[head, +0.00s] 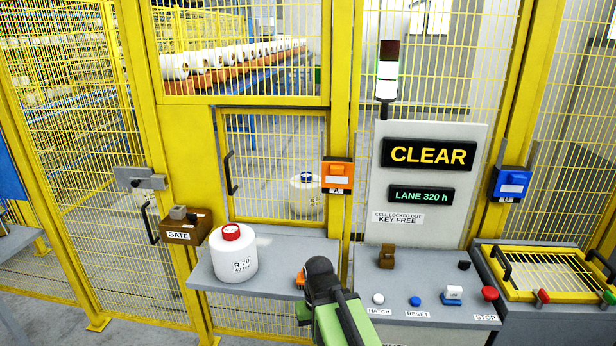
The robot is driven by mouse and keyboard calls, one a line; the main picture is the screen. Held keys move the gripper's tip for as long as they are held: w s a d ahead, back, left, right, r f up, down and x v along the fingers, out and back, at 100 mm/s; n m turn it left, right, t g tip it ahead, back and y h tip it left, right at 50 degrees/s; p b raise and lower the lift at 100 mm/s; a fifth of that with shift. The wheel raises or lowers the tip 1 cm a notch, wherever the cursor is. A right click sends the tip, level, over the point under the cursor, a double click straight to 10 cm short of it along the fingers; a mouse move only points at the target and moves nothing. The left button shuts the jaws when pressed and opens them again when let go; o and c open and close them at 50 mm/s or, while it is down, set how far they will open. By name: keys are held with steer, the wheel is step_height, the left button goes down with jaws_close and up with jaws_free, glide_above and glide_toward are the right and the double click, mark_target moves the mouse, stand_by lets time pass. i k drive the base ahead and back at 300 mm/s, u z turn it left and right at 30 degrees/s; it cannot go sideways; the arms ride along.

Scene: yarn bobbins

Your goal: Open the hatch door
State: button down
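The hatch door (275,112) is a yellow-framed mesh panel in the middle of the yellow fence. It looks shut, flush in its opening. Its black handle (231,173) is on the door's left side. My gripper (318,268) is at the end of my green and black arm, low in the middle, below and right of the door and apart from the handle. Its fingers are hidden or too small to make out, so I cannot tell whether it is open. An orange interlock box (338,173) marked A sits at the door's right edge.
A white bobbin (234,262) with a red top stands on the grey shelf (205,283) before the hatch. A console (430,280) with buttons, including HATCH (378,299), is to the right. Another white container (306,200) shows behind the door mesh. The sign (429,154) reads CLEAR.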

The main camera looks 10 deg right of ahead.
mark_target(219, 112)
steer(key=u, duration=0.6)
steer(key=i, duration=1.25)
steer(key=u, duration=1.1)
steer(key=i, duration=0.65)
steer(key=u, duration=0.5)
